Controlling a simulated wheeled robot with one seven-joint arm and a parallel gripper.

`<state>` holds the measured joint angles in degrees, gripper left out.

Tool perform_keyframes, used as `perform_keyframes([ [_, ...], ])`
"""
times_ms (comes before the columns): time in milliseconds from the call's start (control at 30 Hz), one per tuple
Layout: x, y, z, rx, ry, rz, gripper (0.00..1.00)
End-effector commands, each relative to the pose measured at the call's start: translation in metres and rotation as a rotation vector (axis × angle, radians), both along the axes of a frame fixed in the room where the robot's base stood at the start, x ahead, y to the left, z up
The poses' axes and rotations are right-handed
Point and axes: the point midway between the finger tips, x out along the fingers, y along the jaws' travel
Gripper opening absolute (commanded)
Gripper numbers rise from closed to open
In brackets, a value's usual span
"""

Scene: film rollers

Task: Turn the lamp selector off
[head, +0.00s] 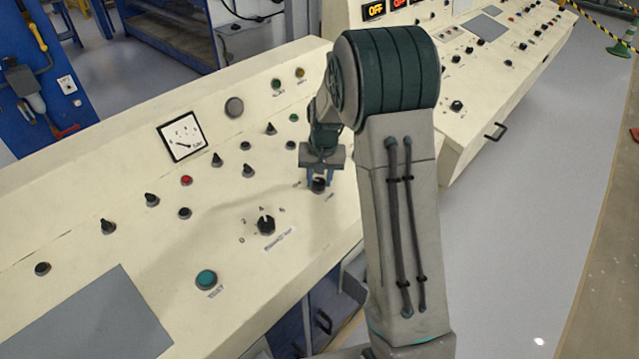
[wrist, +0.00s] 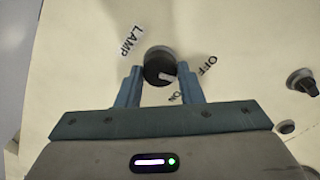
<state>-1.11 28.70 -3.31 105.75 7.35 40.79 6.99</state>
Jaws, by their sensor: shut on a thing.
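The lamp selector (wrist: 158,55) is a round black knob with a white pointer mark, on the cream panel. In the wrist view its "LAMP" label is at upper left, "OFF" to the right and "ON" below right. The pointer points right and slightly down, between "OFF" and "ON". My gripper (wrist: 158,88) has its blue fingers on either side of the knob, shut on it. In the head view my gripper (head: 319,178) reaches down onto the lamp selector (head: 318,187), whose pointer cannot be made out there.
The sloped cream console (head: 140,235) carries several knobs, buttons and a dial gauge (head: 182,137). A larger numbered rotary selector (head: 266,224) stands left of and nearer than my gripper. In the wrist view another black knob (wrist: 303,82) is at right. Grey floor (head: 510,220) is clear at right.

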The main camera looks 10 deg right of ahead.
Motion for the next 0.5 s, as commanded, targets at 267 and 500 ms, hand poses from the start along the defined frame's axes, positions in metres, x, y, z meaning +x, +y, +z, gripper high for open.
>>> perform_keyframes([
  [267,0.0012,0.0006,0.0000,-0.014,-0.013,0.165,0.11],
  [500,0.0015,0.0012,0.0010,-0.019,-0.018,0.234,0.11],
])
